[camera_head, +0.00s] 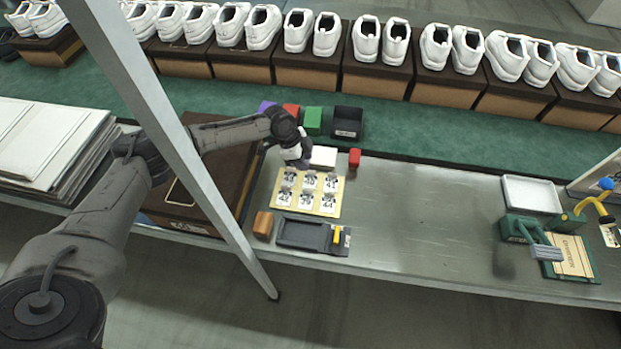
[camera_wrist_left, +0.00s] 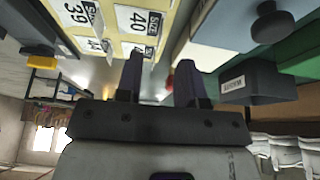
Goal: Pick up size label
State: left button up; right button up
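The size labels are white cards with black numbers, set in two rows on a yellow board (camera_head: 324,212) on the metal table. In the left wrist view, label 40 (camera_wrist_left: 136,20) and label 39 (camera_wrist_left: 74,12) show large near the top, with others partly seen. My left gripper (camera_head: 303,163) is at the far edge of the board, and its fingertips are hard to make out in the head view. In the left wrist view, the left gripper (camera_wrist_left: 158,82) has its two fingers apart with nothing between them. My right gripper is in neither view.
A dark tray (camera_head: 300,233) lies in front. Brown boxes (camera_head: 205,185) stand left. The table's middle right is clear; shoes on boxes line the back.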

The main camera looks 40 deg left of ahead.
aim_at(314, 175)
pick_arm(q)
jog(key=b+x, duration=0.1)
jog(key=x, duration=0.4)
jog(key=shift+c, duration=0.5)
grip_shut()
